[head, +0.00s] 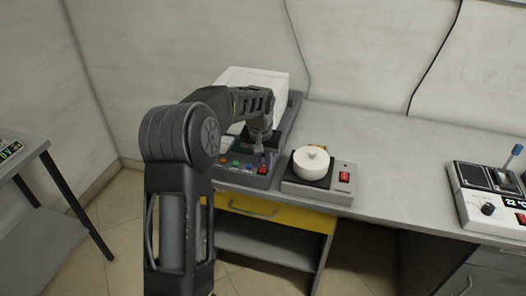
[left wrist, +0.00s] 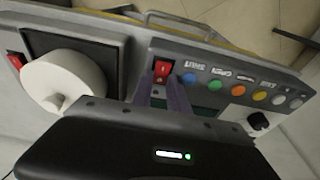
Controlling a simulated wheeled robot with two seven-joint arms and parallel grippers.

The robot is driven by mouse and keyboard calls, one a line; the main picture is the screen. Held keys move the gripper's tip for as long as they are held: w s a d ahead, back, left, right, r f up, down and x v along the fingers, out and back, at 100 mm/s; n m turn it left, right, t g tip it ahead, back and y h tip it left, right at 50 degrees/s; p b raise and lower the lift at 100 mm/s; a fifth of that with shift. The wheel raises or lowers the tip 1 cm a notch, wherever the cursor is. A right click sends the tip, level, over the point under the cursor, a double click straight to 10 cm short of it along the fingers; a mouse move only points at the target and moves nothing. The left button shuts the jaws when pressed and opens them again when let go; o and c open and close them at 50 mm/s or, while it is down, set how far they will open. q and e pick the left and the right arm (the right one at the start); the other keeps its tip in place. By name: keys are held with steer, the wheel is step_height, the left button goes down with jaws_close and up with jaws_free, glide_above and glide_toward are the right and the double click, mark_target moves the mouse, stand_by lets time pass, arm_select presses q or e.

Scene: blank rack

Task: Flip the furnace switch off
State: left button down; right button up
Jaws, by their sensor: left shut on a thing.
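The furnace (head: 255,78) is a white box on a dark grey base at the back of the bench, partly hidden behind my left arm. Its sloped front panel (head: 233,172) has coloured buttons and a red rocker switch (head: 263,170). In the left wrist view the red switch (left wrist: 162,71) sits at the end of the button row, beside the blue button. My left gripper (left wrist: 165,88) points down at this switch, its two narrow purple-grey fingers closed on it. In the head view the left gripper (head: 259,156) is over the panel's right end. My right gripper is out of view.
A grey hot plate (head: 318,193) with a white lidded pot (head: 311,163) and its own red switch (head: 344,177) stands just right of the furnace. A side table (head: 30,150) is at left.

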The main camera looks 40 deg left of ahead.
mark_target(262, 169)
arm_select(q)
steer(key=shift+w, duration=0.1)
stand_by(0.3)
steer(key=c, duration=1.6)
jaws_free()
steer(key=shift+o, duration=0.2)
step_height(262, 169, up, 8)
steer(key=s, duration=0.1)
steer(key=shift+d, duration=0.15)
steer(key=shift+s+f, duration=0.1)
steer(key=shift+f, duration=0.1)
